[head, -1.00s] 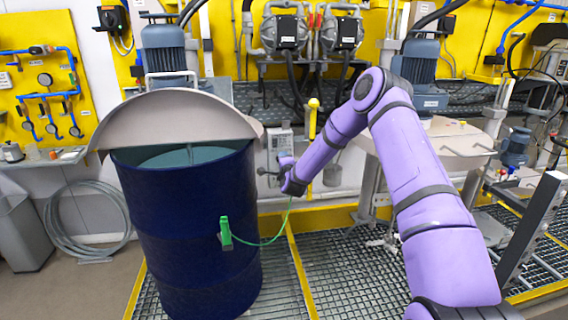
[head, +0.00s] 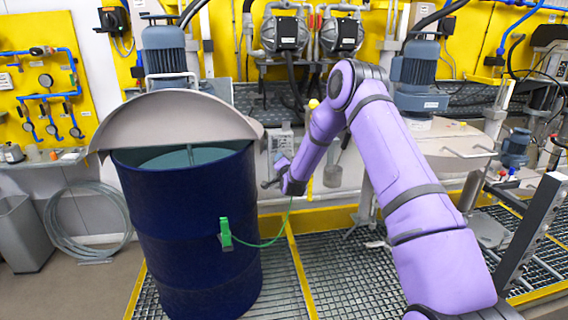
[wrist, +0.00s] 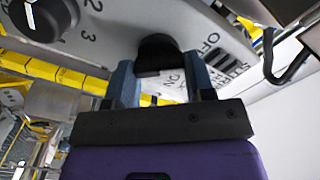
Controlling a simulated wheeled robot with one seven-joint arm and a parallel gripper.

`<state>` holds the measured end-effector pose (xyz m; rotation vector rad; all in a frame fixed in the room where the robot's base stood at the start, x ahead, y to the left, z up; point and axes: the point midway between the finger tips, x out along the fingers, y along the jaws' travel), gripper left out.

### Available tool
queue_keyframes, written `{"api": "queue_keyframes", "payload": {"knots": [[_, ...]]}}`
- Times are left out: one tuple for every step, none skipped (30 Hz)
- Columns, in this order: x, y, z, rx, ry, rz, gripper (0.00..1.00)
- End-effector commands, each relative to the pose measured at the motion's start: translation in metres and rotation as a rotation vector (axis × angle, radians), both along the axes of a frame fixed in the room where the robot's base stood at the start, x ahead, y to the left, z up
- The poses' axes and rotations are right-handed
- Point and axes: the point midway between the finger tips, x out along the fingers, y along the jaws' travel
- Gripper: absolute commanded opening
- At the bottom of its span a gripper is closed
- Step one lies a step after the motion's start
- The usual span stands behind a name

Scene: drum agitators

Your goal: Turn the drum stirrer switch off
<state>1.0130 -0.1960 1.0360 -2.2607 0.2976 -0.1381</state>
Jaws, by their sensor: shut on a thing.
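The stirrer's control box (head: 282,138) stands behind and to the right of the blue drum (head: 186,232). In the wrist view its tilted grey panel (wrist: 115,30) shows a black switch knob (wrist: 158,50) beside printed OFF and ON labels. My gripper (wrist: 160,77) has its two blue-grey fingers on either side of this knob and is shut on it. The knob's pointer direction is not clear. In the head view my gripper (head: 270,183) is low at the box, small and partly hidden by my wrist.
A numbered black dial (wrist: 43,18) sits on the panel, left of the switch in the wrist view. A green clamp (head: 226,234) with a green cable is on the drum. A beige lid (head: 178,120) tilts over the drum. Grating floor lies around it.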

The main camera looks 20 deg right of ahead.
Motion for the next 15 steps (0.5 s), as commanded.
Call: {"api": "queue_keyframes", "payload": {"knots": [[-0.0005,0.0005,-0.0012,-0.004,0.004,0.0,0.25],[-0.0005,0.0005,-0.0013,-0.006,0.005,0.0,0.25],[-0.0005,0.0005,-0.0013,-0.007,0.005,0.0,0.25],[-0.0005,0.0004,-0.0014,-0.008,0.005,0.0,0.25],[-0.0005,0.0003,-0.0013,-0.008,0.005,0.0,0.25],[-0.0005,0.0004,-0.0014,-0.009,0.005,0.0,0.25],[-0.0005,0.0003,-0.0015,-0.009,0.005,0.0,0.25],[-0.0005,0.0003,-0.0015,-0.009,0.005,0.0,0.25],[-0.0005,0.0003,-0.0015,-0.008,0.005,0.0,0.25],[-0.0006,0.0004,-0.0015,-0.008,0.006,0.001,0.25],[-0.0006,0.0004,-0.0015,-0.008,0.006,0.001,0.25],[-0.0006,0.0004,-0.0016,-0.008,0.006,0.001,0.25],[-0.0006,0.0004,-0.0017,-0.008,0.006,0.001,0.51],[-0.0006,0.0005,-0.0016,-0.008,0.006,0.001,0.58],[-0.0005,0.0004,-0.0015,-0.008,0.006,0.001,0.67]]}}
